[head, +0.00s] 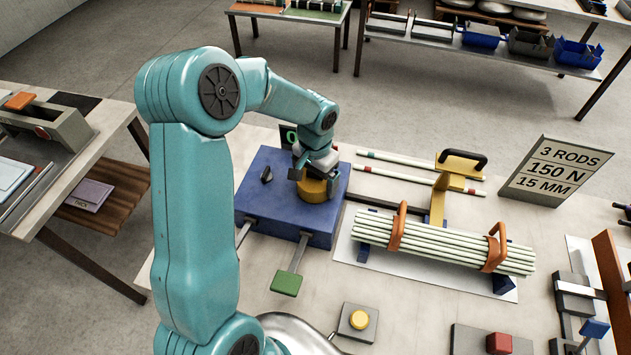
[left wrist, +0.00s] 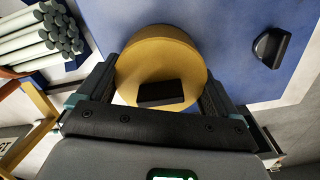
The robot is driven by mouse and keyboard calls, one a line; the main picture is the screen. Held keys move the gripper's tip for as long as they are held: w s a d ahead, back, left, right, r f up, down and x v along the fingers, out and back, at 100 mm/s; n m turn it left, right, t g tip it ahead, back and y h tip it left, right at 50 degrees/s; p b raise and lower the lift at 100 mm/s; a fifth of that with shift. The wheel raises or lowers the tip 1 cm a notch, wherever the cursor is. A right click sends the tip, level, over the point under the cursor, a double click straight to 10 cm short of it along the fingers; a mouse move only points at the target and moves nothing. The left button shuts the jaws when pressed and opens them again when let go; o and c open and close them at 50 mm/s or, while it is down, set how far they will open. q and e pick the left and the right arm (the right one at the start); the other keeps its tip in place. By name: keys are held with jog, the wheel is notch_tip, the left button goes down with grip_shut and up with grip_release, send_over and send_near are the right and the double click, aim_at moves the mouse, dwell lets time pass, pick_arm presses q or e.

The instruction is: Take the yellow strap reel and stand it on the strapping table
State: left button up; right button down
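A yellow round, drum-like piece (head: 313,189) sits on top of a blue box (head: 268,190) on the work table; it looks like the strap reel. My left gripper (head: 312,176) is right over it. In the left wrist view the same yellow piece (left wrist: 160,55) lies between the two dark fingers, one on each side. No clear gap shows, but I cannot tell whether the fingers press on it. It appears to rest on the blue surface. My right gripper is not in view.
A bundle of pale rods (head: 445,242) lies in orange holders right of the box. Behind it stands a yellow bracket with a black handle (head: 463,160). A sign (head: 556,170) reads "3 RODS 150 N 15 MM". A yellow button box (head: 358,322) is in front. Side benches stand left and behind.

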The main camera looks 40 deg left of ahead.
pick_arm(q)
jog(key=shift+r, duration=0.25)
jog(key=shift+a+r, duration=0.1)
jog(key=shift+r, duration=0.25)
notch_tip(320, 180, up, 19)
jog(key=shift+b, duration=0.4)
